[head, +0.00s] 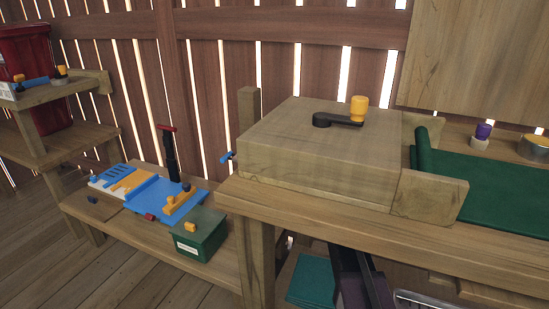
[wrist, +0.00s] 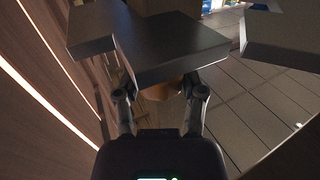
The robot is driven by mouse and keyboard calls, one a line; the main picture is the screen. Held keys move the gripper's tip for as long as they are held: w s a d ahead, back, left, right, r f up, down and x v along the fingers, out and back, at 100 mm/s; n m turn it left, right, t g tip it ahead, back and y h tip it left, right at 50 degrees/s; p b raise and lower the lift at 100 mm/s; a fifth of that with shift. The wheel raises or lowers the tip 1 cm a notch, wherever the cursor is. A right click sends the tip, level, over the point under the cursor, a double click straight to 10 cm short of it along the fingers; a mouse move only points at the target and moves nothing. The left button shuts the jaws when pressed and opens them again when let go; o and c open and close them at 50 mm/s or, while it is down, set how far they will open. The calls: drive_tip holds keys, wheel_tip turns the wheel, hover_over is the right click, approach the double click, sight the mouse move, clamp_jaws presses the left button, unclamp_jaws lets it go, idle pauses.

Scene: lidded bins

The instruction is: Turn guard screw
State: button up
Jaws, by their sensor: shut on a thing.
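My gripper (wrist: 160,93) shows in the wrist view with its two dark fingers apart. It is shut on a dull orange rounded piece (wrist: 158,91) between the fingertips, mostly hidden under a dark flat slab (wrist: 165,45). I cannot tell for sure whether this piece is the guard screw. In the head view, a black crank (head: 338,120) with an upright yellow-orange knob (head: 359,105) lies on top of a wooden box (head: 310,145). A small blue handle (head: 228,156) sticks out at the box's left side. My gripper is not clearly seen in the head view.
The box stands on a wooden bench (head: 330,228). A green mat (head: 490,185) lies to the right, with a purple-topped piece (head: 482,134) behind it. A lower bench at left holds a blue board (head: 155,200) and a green bin (head: 200,240). A plank wall closes the back.

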drive_tip(key=shift+s+a, duration=0.1)
drive_tip(key=shift+s, duration=0.25)
drive_tip(key=o, duration=1.1)
drive_tip(key=shift+o, duration=0.2)
drive_tip(key=shift+w, duration=0.1)
drive_tip(key=shift+w, duration=0.1)
